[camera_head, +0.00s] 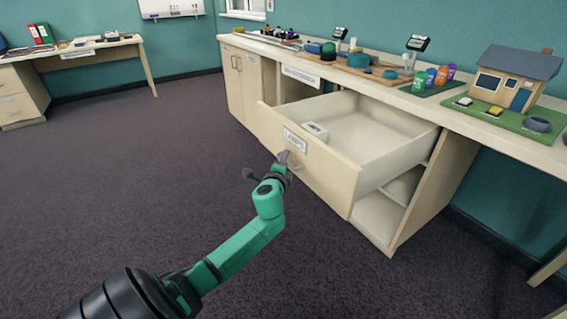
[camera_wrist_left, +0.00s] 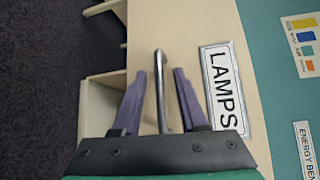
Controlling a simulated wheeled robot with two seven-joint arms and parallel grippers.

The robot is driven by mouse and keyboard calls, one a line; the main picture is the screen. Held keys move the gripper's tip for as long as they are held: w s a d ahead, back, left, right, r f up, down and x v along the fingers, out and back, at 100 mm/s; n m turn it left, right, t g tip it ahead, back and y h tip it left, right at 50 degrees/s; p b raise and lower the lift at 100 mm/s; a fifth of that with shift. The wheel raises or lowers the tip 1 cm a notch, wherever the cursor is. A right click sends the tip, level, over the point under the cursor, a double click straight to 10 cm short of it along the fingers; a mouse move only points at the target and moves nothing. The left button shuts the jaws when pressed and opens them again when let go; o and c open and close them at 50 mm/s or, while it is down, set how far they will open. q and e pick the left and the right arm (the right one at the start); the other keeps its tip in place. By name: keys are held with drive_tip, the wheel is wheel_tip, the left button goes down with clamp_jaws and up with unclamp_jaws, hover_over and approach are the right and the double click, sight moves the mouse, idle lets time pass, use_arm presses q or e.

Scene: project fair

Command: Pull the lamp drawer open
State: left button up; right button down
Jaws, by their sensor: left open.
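The lamp drawer (camera_head: 318,166) stands pulled well out of the cabinet in the head view, with a "LAMPS" label (camera_head: 294,139) on its front. A small white object (camera_head: 315,131) lies inside it. My left gripper (camera_head: 284,158) is at the drawer's front, by the handle (camera_head: 294,166). In the left wrist view the metal bar handle (camera_wrist_left: 160,85) runs between the two open purple fingers of my left gripper (camera_wrist_left: 160,88), with gaps on both sides. The "LAMPS" label (camera_wrist_left: 224,88) is right of the fingers there. My right gripper is in neither view.
The countertop (camera_head: 390,83) above the drawer carries a model house (camera_head: 515,78), coloured bottles (camera_head: 431,77) and trays. A cabinet door (camera_head: 243,82) is shut to the left. A desk (camera_head: 75,50) stands far left. The dark carpet before the cabinet is clear.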

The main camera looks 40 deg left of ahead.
use_arm(q)
drive_tip(key=p+v, duration=0.1)
drive_tip(key=v, duration=1.3)
drive_tip(key=shift+s+d+p, duration=0.15)
drive_tip(key=shift+s+p, duration=0.15)
drive_tip(key=shift+p, duration=0.05)
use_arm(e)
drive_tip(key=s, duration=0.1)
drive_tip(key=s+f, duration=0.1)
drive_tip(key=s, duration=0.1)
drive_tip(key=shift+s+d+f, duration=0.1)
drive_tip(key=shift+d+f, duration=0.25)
